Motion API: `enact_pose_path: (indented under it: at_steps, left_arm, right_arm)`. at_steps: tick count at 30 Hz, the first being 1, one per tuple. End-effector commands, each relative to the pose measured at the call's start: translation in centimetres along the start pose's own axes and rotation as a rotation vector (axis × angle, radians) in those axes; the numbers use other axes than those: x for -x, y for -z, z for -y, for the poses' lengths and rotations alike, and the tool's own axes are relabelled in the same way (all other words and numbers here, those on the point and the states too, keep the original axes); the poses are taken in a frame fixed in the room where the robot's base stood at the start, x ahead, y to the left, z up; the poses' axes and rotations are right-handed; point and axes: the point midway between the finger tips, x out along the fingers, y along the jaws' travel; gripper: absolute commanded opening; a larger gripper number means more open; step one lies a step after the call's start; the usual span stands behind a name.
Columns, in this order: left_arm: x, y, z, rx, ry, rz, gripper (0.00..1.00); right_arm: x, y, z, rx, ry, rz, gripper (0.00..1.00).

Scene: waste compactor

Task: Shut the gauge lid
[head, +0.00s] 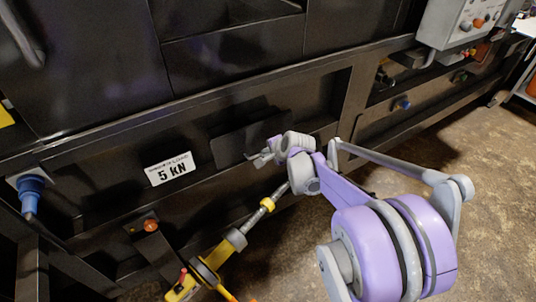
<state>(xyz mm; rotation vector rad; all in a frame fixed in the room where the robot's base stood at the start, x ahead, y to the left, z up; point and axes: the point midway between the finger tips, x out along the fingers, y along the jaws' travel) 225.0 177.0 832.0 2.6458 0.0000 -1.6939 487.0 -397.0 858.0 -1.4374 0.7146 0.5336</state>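A dark flat plate (242,137), which looks like the gauge lid, stands out from the black machine front right of the "5 KN" label. I cannot make out a gauge face or the hinge. My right gripper (262,158), grey on a purple arm, is at the lower right edge of this plate. I cannot tell whether it touches the plate. Its fingers are small and dark-backed, and their gap is unclear. My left gripper is not in view.
A blue knob (31,190) and an orange knob (151,226) stick out at left. A control box (470,22) hangs at upper right. Floor at right is clear.

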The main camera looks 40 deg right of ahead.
Motion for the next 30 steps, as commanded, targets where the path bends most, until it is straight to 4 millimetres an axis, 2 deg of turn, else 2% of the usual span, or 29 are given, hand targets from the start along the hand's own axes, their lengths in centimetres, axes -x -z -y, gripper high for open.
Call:
enact_pose_path:
  at_steps: [4, 10, 30]
  left_arm:
    - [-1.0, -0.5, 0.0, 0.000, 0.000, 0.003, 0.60]
    - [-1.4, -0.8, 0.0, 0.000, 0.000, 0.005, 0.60]
    - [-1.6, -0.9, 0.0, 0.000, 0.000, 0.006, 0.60]
  right_arm:
    - [-1.2, 0.0, -0.3, -0.003, 0.094, 0.000, 0.00]
    - [-2.0, 0.0, -0.1, -0.001, 0.095, 0.001, 0.00]
    - [-2.4, -0.1, 0.0, -0.001, 0.093, 0.001, 0.00]
